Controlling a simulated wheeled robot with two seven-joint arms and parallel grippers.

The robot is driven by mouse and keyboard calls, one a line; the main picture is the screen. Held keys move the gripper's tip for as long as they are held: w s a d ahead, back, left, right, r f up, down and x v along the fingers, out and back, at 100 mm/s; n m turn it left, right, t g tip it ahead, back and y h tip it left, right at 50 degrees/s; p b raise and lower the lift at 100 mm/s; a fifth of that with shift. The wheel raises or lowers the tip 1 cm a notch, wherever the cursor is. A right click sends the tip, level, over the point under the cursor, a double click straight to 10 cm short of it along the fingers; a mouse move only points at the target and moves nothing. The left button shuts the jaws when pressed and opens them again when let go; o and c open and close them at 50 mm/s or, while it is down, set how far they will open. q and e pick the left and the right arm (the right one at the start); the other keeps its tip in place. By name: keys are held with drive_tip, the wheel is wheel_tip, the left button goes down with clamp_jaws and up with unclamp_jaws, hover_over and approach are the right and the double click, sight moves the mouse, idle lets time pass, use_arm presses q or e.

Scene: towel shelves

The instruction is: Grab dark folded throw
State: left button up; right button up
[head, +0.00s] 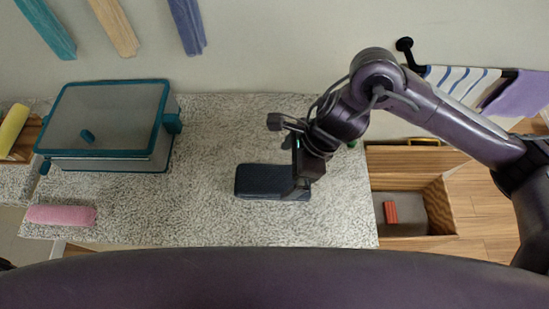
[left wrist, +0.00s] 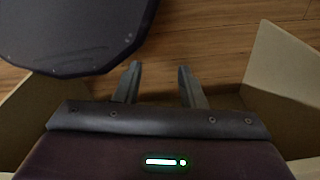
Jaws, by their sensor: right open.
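The dark folded throw (head: 260,180) lies flat on the speckled counter in the head view, near the middle. My right gripper (head: 299,188) reaches down at the throw's right end, with its jaws open. Its fingers overlap that end in the picture, and I cannot tell whether they touch it. My left gripper (left wrist: 158,84) shows only in the left wrist view, with its two fingers apart and nothing between them.
A teal-edged lidded box (head: 105,115) and a pink rolled towel (head: 61,215) are on the left of the counter (head: 220,225). An open wooden drawer (head: 440,205) with a red item (head: 390,212) lies right. Striped and purple towels (head: 516,95) hang behind. The left wrist view shows wooden floor (left wrist: 210,35).

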sight(276, 178)
drive_tip(key=shift+w+a+f, duration=0.1)
drive_tip(key=shift+w+f, duration=0.1)
drive_tip(key=f, duration=0.1)
drive_tip(key=a+f+p, duration=0.1)
drive_tip(key=s+a+f+p, duration=0.1)
drive_tip(key=f, duration=0.1)
drive_tip(key=shift+a, duration=0.1)
drive_tip(key=shift+x, duration=1.15)
drive_tip(key=shift+w+f, duration=0.15)
drive_tip(key=shift+f, duration=0.05)
drive_tip(key=c, duration=0.7)
use_arm(q)
drive_tip(key=shift+s+a+r, duration=0.1)
drive_tip(key=shift+s+r, duration=0.8)
drive_tip(key=shift+r, duration=0.05)
use_arm(e)
drive_tip(key=shift+c, duration=1)
